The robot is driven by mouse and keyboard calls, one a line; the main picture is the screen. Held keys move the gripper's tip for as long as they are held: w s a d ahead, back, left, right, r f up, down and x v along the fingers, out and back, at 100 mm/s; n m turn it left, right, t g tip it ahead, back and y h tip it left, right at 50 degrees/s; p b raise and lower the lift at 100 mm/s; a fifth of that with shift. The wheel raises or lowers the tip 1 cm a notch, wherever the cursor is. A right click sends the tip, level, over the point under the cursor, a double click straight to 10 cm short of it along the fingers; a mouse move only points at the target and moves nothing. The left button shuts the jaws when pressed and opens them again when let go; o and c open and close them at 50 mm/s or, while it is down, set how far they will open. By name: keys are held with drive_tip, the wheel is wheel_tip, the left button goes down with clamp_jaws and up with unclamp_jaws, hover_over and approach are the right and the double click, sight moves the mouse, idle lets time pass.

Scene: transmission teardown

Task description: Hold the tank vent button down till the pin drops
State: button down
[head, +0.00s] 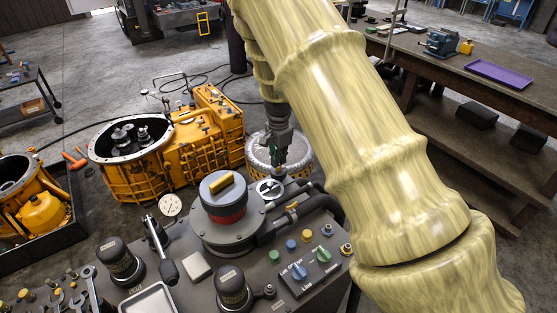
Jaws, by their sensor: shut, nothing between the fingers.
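My gripper (278,163) is small in the head view, at the end of my sleeved arm. It is shut with nothing held, and points down just above a small round pale fitting (268,188) beside the tank. I cannot tell whether the fingertips touch it. The grey tank (226,215) has a red band and a yellow handle (222,184) on its lid. The vent button and the pin cannot be made out for certain; the fitting near my fingertips may hold them.
A control box (307,272) with blue and green knobs stands right of the tank. Dark capped cylinders (118,260) and a lever (160,248) stand at left. An orange gearbox housing (200,140) and a silver drum (296,160) lie behind. My arm covers the right middle.

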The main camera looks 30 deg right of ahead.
drive_tip(key=shift+r+p, duration=1.7)
drive_tip(key=shift+r, duration=0.95)
